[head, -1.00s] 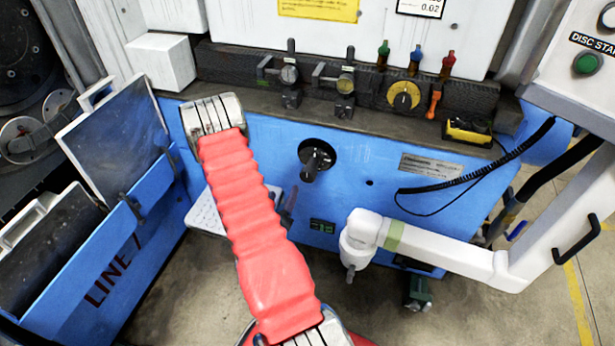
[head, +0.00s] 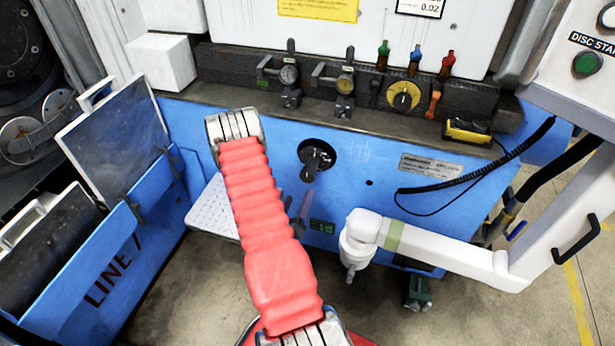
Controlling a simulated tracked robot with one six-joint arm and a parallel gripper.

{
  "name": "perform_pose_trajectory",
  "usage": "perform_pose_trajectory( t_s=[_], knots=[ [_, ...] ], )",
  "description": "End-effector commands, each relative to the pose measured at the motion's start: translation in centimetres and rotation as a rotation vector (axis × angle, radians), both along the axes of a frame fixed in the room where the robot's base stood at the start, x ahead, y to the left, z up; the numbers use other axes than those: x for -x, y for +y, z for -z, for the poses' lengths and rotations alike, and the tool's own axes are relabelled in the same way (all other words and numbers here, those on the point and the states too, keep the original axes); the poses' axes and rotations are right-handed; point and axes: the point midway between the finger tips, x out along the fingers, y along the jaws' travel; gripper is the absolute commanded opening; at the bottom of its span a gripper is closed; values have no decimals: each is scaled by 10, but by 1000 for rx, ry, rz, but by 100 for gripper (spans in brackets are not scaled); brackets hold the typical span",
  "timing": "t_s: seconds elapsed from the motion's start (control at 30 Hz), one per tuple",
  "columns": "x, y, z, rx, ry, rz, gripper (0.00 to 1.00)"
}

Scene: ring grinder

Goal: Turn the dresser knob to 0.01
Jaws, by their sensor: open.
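A black knob (head: 316,158) with a protruding grip sits in a dark round opening on the blue machine front; I take it as the dresser knob. Part of my gripper (head: 303,207) shows as grey, finger-like pieces beside the sleeve, just below the knob. It is open, with nothing seen in it. The sleeve hides the rest of it, and I cannot tell whether it touches the knob.
A yellow dial (head: 403,95) and several small levers line the dark ledge above. A white jointed arm (head: 440,245) extends across the lower right. A white perforated plate (head: 211,209) lies behind my arm. Blue racks with dark panels (head: 117,139) stand at left.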

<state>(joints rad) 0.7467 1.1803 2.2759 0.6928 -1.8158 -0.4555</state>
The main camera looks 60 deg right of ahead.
Motion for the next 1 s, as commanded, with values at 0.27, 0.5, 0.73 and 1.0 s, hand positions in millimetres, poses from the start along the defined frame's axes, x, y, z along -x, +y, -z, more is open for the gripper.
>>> perform_pose_trajectory(
  t_s=[0.27, 0.5, 0.73, 1.0],
  knots=[
    [-5, -42, -1, 3, -2, 3, 62],
    [-12, -79, -1, 2, -2, 2, 62],
    [-17, -108, 0, 1, -1, 0, 62],
    [-19, -117, 0, 0, 0, -1, 62]
  ],
)
